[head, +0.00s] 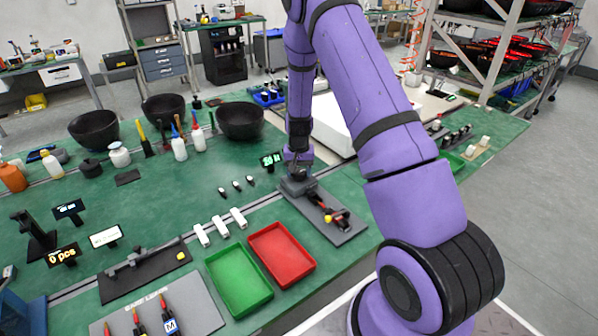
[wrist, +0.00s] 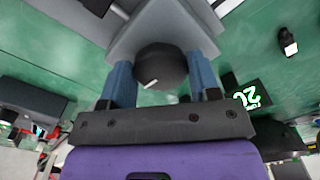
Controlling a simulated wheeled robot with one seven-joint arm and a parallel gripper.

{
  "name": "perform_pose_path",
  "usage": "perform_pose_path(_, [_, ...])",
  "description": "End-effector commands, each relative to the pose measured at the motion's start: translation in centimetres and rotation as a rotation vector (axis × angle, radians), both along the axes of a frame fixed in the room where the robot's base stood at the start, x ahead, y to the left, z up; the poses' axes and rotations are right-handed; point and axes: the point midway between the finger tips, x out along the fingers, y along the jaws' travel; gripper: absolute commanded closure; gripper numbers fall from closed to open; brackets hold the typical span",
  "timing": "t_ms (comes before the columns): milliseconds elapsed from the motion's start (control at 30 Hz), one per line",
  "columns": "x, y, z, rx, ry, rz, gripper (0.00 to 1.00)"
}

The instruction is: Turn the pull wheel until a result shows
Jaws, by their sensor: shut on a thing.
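The pull wheel (wrist: 160,66) is a round black knob with a white mark, on a grey block (wrist: 188,22) in the wrist view. My gripper (wrist: 160,78) is shut on it, with one blue finger on each side of the knob. In the head view my gripper (head: 298,172) reaches down to the grey tester block (head: 298,186) at the far end of a dark base plate (head: 345,236), and the wheel is hidden there. A small black display (head: 270,160) with green characters stands behind the block. It also shows in the wrist view (wrist: 250,97), upside down and only partly readable.
A red tray (head: 282,255) and a green tray (head: 239,280) lie left of the tester. White blocks (head: 219,227) and small dark-and-white pieces (head: 236,185) lie nearby. Bowls (head: 240,121) and bottles stand farther back. The green mat (head: 190,195) has clear room left of the tester.

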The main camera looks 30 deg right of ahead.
Motion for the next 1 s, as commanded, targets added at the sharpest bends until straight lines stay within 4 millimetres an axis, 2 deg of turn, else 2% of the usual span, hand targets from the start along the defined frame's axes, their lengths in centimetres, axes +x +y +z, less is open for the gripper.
perform_pose_path(600, [0.12,0.00,0.07,-0.001,-0.003,-0.042,0.67])
perform_pose_path(633, [0.12,0.00,0.07,-0.001,-0.003,-0.042,0.39])
perform_pose_path(700, [0.10,0.00,0.06,0.000,-0.002,-0.042,0.23])
perform_pose_path(733, [0.10,0.00,0.06,0.000,-0.002,-0.042,0.18])
perform_pose_path(1000, [0.05,0.00,0.07,0.000,-0.001,-0.041,0.18])
